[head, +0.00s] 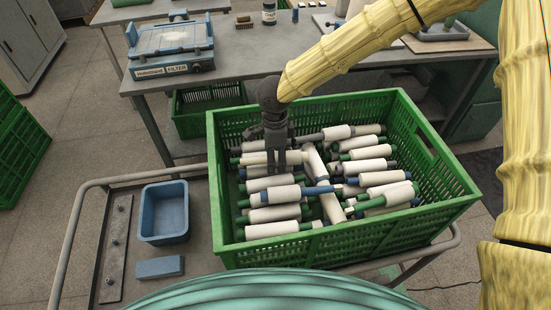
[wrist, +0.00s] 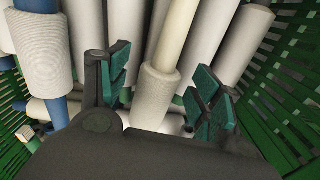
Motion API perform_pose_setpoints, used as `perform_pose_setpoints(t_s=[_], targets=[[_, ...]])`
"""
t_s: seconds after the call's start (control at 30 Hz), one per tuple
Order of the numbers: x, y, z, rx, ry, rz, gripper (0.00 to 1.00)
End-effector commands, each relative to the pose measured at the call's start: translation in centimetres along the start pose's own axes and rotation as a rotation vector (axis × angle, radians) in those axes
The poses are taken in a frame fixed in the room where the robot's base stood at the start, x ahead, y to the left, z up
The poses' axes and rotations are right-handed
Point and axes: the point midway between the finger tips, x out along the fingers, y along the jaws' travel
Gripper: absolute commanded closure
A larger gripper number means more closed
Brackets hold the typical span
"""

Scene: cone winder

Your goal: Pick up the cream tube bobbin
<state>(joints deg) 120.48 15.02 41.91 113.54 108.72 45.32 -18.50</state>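The cream tube bobbin (wrist: 157,95) lies between my gripper's two fingers in the wrist view, its bare cream tube pointing up the picture and its white yarn body low between the pads. My gripper (wrist: 162,88) is open, with a teal-padded finger on each side and a gap to the bobbin. In the head view my gripper (head: 277,162) reaches down into the left half of the green crate (head: 350,250), over the pile. There, a pale bobbin (head: 256,158) shows partly behind the fingers. The lower end of the cream tube bobbin is hidden by the gripper body in the wrist view.
Several white-yarn bobbins with blue, green and grey tubes crowd around in the crate. The crate stands on a cart with a blue bin (head: 164,212) and a blue block (head: 159,267) on its left.

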Motion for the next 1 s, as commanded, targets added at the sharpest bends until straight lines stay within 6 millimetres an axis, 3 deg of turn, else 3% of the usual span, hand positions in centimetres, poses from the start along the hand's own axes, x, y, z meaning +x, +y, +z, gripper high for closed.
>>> perform_pose_setpoints(t_s=[0.03,0.27,0.63,1.0], targets=[[0.0,0.0,0.0,0.0,0.0,0.0,0.46],[0.0,0.0,0.0,0.0,0.0,0.0,0.86],[-0.7,-0.1,0.0,0.001,-0.001,-0.002,0.86],[-6.7,-0.1,0.0,0.001,-0.002,-0.002,0.86]])
